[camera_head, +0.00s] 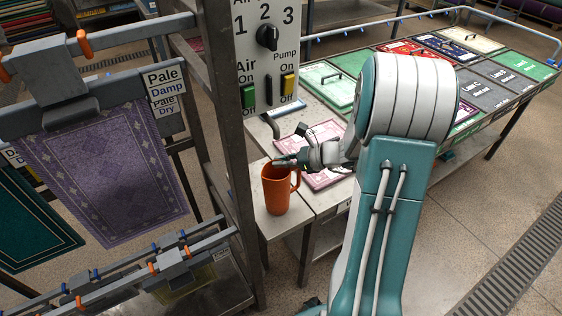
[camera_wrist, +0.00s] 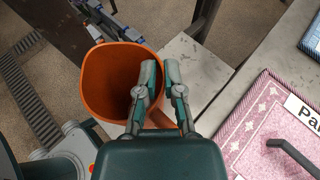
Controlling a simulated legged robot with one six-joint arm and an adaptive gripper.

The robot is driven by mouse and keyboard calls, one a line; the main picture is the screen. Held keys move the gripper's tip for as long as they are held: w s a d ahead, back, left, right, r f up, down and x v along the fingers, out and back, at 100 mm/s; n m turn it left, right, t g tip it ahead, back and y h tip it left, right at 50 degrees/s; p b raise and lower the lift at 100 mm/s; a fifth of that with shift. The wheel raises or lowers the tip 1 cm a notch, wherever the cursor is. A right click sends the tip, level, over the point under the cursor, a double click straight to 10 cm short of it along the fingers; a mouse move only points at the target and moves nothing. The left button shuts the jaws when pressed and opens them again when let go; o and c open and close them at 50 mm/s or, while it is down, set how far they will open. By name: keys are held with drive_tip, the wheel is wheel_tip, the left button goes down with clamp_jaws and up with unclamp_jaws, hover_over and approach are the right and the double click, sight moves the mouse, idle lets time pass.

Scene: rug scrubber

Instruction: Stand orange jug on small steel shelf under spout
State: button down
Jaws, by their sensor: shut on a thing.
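In the wrist view the open mouth of the jug (camera_wrist: 105,80) faces the camera and looks empty. My gripper (camera_head: 287,163) is at the jug's upper right. Its fingers (camera_wrist: 161,72) are shut on the jug at its handle side, the left finger overlapping the mouth. A grey curved pipe (camera_head: 271,124), seemingly the spout, is above the jug and slightly left.
A pink rug sample (camera_head: 325,178) lies on the bench to the right.

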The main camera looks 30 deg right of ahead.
drive_tip(key=shift+f, duration=0.15)
drive_tip(key=c, duration=0.8)
unclamp_jaws()
